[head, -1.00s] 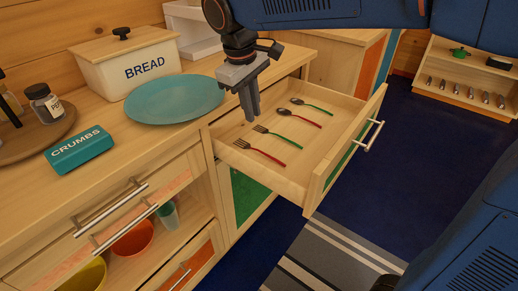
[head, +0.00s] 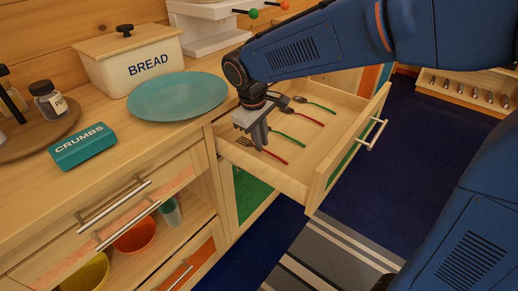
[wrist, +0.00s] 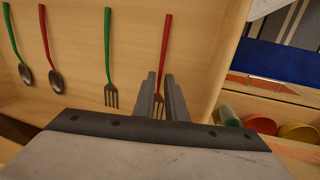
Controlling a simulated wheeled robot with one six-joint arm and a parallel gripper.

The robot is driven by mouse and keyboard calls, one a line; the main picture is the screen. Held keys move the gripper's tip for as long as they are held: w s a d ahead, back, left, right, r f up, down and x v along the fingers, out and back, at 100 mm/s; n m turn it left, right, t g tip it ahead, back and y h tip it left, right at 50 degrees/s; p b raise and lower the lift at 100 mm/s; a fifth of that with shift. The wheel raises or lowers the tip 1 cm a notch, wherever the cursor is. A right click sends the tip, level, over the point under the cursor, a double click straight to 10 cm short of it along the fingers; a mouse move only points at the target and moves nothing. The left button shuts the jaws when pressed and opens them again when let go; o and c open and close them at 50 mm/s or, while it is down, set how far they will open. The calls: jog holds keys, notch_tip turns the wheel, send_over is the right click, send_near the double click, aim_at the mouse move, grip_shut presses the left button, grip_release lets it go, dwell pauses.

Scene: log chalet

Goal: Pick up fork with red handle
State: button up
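The fork with the red handle (head: 275,157) lies in the open drawer (head: 300,172), nearest the drawer's left side, its tines toward the back. In the wrist view its red handle (wrist: 163,45) runs up from between my fingertips, and its tines show in the gap between the fingers. My gripper (head: 259,147) points down over this fork. In the wrist view my gripper (wrist: 160,77) has its two fingers apart with a narrow gap. I cannot tell how far the fingertips are above the fork. A fork with a green handle (wrist: 107,55) lies beside it.
A spoon with a red handle (wrist: 47,45) and a spoon with a green handle (wrist: 16,40) lie farther along the drawer. The drawer's front panel (head: 345,150) and side walls surround them. A teal plate (head: 178,96) stands on the counter close to the arm.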

jog(key=shift+w+d+f, duration=0.1)
jog(key=shift+w+f, duration=0.05)
jog(key=shift+f, duration=0.65)
grip_shut()
jog(key=shift+r, duration=0.1)
